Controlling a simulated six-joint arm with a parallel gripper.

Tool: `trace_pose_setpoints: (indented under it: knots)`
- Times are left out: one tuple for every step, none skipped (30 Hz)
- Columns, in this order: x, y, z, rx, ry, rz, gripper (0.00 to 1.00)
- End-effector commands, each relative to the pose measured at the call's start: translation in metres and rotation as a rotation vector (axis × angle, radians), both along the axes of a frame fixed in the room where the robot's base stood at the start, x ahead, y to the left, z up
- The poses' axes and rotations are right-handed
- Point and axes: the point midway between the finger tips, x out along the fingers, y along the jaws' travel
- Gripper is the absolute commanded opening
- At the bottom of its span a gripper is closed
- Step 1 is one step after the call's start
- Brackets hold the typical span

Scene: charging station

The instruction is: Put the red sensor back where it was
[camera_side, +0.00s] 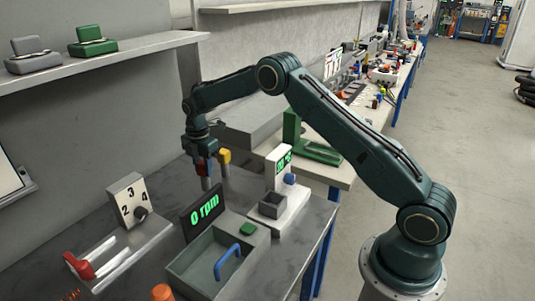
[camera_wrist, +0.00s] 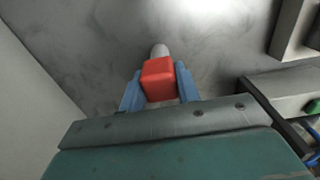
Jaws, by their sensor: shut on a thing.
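The red sensor (camera_side: 201,168) is a small red block between the fingers of my gripper (camera_side: 203,160), over the back of the grey bench. In the wrist view the red sensor (camera_wrist: 158,80) sits between two blue fingers of my gripper (camera_wrist: 159,88), which is shut on it. A pale grey cylinder (camera_wrist: 159,50) shows just beyond the block, and a grey cylinder shows under it in the side view. I cannot tell whether that cylinder is part of the sensor or a separate post.
A yellow block (camera_side: 224,156) on a grey cylinder stands close right of my gripper. A white device with green display (camera_side: 284,160), a "0 rpm" display (camera_side: 203,215), a grey tray with blue handle (camera_side: 180,268) and a numbered dial (camera_side: 128,200) stand nearer. The wall is close behind.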

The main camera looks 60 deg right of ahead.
Motion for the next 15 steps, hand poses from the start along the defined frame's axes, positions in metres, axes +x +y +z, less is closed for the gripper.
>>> trace_pose_setpoints:
  knots:
    - [-0.0001,0.0000,-0.0036,0.000,0.000,0.000,0.06]
    - [-0.0001,0.0000,-0.0050,0.000,0.000,0.000,0.06]
    - [0.0000,0.0000,-0.0061,0.000,0.000,0.000,0.06]
    - [0.0000,0.0000,-0.0065,0.000,-0.001,0.000,0.06]
    - [0.0000,0.0000,-0.0066,0.000,-0.001,0.000,0.06]
    - [0.0001,0.0000,-0.0065,0.000,-0.001,0.000,0.06]
    - [0.0001,0.0000,-0.0065,0.000,-0.001,0.000,0.06]
    - [0.0000,0.0000,-0.0065,0.000,-0.001,0.000,0.06]
    - [0.0000,0.0000,-0.0064,0.000,-0.001,0.000,0.06]
    - [0.0000,0.0000,-0.0064,0.000,-0.001,0.000,0.06]
    - [0.0000,0.0000,-0.0065,0.000,-0.001,0.000,0.06]
    - [0.0000,0.0000,-0.0070,0.000,-0.001,0.000,0.06]
    - [0.0000,0.0000,-0.0075,0.000,0.000,0.000,0.06]
    - [0.0000,0.0000,-0.0082,0.000,0.000,0.000,0.06]
    - [0.0000,0.0000,-0.0092,0.000,0.000,0.000,0.06]
